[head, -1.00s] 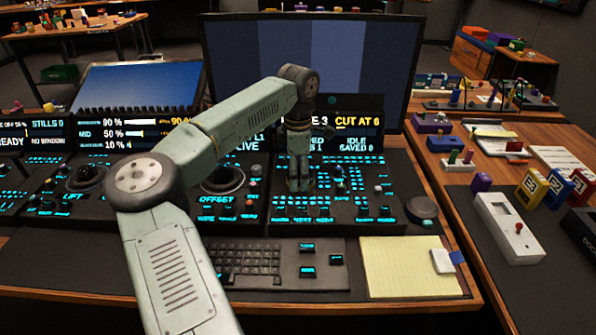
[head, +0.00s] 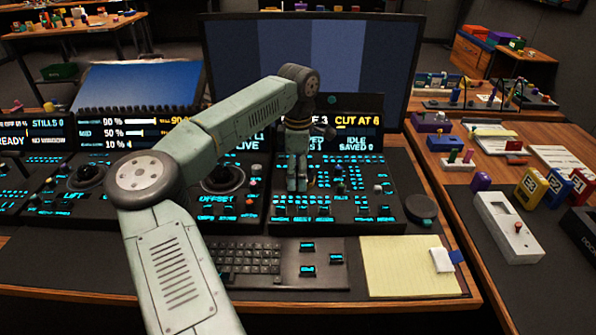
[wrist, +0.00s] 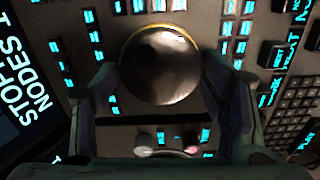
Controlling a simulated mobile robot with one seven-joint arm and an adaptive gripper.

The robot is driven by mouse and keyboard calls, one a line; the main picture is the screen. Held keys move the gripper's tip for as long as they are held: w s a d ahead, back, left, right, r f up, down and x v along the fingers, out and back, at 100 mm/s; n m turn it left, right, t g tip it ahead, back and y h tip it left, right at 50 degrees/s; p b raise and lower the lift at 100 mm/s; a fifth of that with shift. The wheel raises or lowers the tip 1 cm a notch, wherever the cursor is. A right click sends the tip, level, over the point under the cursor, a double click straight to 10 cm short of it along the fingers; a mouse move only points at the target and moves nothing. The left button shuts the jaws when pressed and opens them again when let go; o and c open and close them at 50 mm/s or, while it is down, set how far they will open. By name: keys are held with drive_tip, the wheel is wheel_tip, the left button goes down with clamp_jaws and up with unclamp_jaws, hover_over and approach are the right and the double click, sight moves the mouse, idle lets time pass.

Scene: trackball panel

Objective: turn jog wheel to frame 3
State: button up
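A round, dark, shiny knob with a yellow band at its far edge, which appears to be the jog wheel (wrist: 160,65), fills the middle of the wrist view. My gripper (wrist: 160,75) has one finger on each side of it, and both seem to touch it. In the head view my gripper (head: 298,188) points down at the right-hand control panel (head: 350,220) and hides the knob. The display (head: 347,122) behind the arm reads "3", with the word before it partly hidden, and "CUT AT 6". Below that it reads "IDLE" and "SAVED 0".
Small lit keys and upright knobs crowd the panel around my gripper. A trackball (head: 222,180) sits to the left and a round dark puck (head: 421,207) to the right. A keyboard (head: 250,258) and yellow notepad (head: 410,267) lie in front. A large monitor (head: 375,70) stands behind.

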drive_tip(key=shift+o, duration=1.2)
drive_tip(key=shift+r, duration=0.1)
wheel_tip(320, 180, up, 12)
